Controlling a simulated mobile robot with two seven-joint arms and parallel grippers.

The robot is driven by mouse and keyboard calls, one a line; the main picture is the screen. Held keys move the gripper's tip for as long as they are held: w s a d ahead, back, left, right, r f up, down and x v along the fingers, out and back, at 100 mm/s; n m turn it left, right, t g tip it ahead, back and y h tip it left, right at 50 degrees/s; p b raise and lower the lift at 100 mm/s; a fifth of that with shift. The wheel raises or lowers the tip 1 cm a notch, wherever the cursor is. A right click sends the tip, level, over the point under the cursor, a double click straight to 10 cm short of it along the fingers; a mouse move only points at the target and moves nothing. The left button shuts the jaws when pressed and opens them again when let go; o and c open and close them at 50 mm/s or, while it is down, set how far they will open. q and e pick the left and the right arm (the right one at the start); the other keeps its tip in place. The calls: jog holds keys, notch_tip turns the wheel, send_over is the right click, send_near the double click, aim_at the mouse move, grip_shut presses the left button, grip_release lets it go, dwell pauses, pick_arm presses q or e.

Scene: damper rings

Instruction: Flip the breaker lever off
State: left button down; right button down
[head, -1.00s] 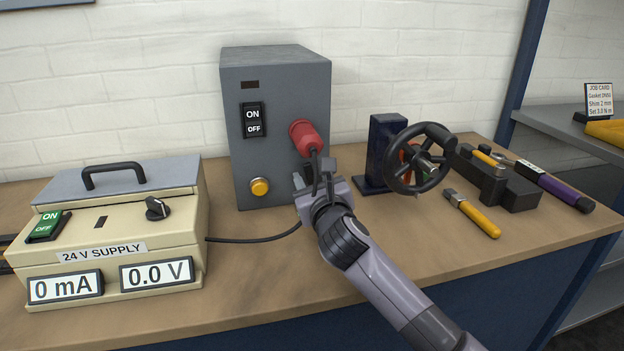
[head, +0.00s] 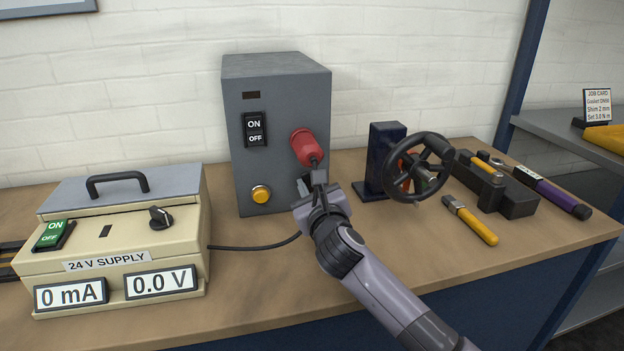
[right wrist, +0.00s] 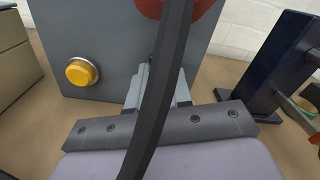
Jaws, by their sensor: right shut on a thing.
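The grey breaker box (head: 290,85) stands at the back of the bench, with a black ON/OFF rocker switch (head: 254,130) on its front. My right gripper (head: 316,180) is just below the plug, close to the box front and away from the rocker. Exact finger contact is hidden. My left gripper is not in view.
A yellow button (head: 261,194) is left of my gripper. The 24 V supply (head: 110,240), reading 0 mA and 0.0 V, stands at left. A black handwheel (head: 420,165), yellow-handled brush (head: 475,222) and purple-handled tool (head: 560,195) lie right. The bench's front middle is clear.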

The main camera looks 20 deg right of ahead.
jog(key=shift+a+r+n+p, duration=0.2)
jog(key=shift+n+p, duration=0.5)
jog(key=shift+p, duration=0.5)
jog(key=shift+a+f+n+p, duration=0.3)
jog(key=shift+n+p, duration=0.6)
jog(key=shift+p, duration=0.25)
jog(key=shift+a+f+n+p, duration=0.15)
jog(key=shift+n+p, duration=0.45)
jog(key=shift+p, duration=0.05)
jog(key=shift+a+f+n+p, duration=0.1)
jog(key=shift+f+n+p, duration=0.05)
jog(key=shift+n+p, duration=0.45)
jog(key=shift+a+f+n+p, duration=0.2)
jog(key=shift+f+n+p, duration=0.1)
jog(key=shift+n+p, duration=0.45)
jog(key=shift+f+n, duration=0.2)
jog(key=shift+n, duration=0.15)
jog(key=shift+f, duration=0.1)
jog(key=c, duration=1)
grip_release()
jog(key=shift+c, duration=0.2)
